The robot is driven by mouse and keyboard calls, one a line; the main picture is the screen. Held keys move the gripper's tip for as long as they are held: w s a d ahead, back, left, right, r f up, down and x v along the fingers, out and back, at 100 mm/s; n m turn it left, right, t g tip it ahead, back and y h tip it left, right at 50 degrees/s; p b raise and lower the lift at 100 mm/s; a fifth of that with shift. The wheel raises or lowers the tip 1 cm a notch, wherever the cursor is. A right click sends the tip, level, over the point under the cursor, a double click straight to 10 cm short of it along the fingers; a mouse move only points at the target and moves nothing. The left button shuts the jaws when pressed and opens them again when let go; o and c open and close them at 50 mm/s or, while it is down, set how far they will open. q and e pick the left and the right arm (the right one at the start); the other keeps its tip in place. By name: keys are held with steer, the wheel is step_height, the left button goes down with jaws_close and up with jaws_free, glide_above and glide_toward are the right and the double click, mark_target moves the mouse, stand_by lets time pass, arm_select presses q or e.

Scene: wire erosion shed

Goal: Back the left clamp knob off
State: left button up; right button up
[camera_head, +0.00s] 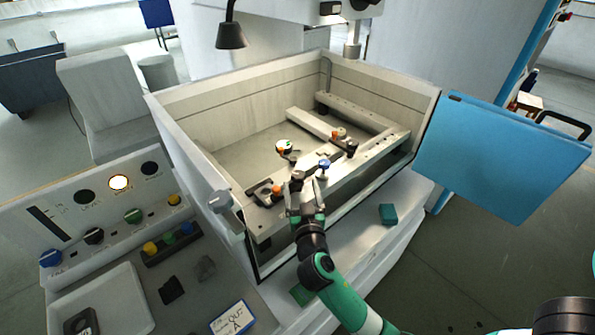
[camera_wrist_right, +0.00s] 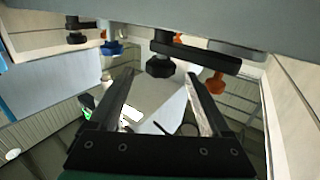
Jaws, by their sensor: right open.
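The left clamp is a dark bar (camera_head: 262,190) on the front rail of the tank, with an orange knob (camera_head: 276,189). In the right wrist view the bar (camera_wrist_right: 195,52) carries a black knob (camera_wrist_right: 160,66) at one end and the orange knob (camera_wrist_right: 215,84) farther along. My right gripper (camera_head: 301,190) is over the front rail, just right of the orange knob. It is open and empty in the wrist view (camera_wrist_right: 160,85). The black knob appears beyond and between its fingertips, with no visible contact. My left gripper is out of view.
Right along the rail are a blue knob (camera_head: 324,163) and another clamp with a black knob (camera_head: 352,148) and orange knob (camera_head: 338,133). Tank walls (camera_head: 250,88) surround the rails. A blue door (camera_head: 500,150) hangs open at right.

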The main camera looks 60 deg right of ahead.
mark_target(297, 171)
steer(key=x, duration=0.8)
steer(key=shift+b, duration=0.3)
jaws_close()
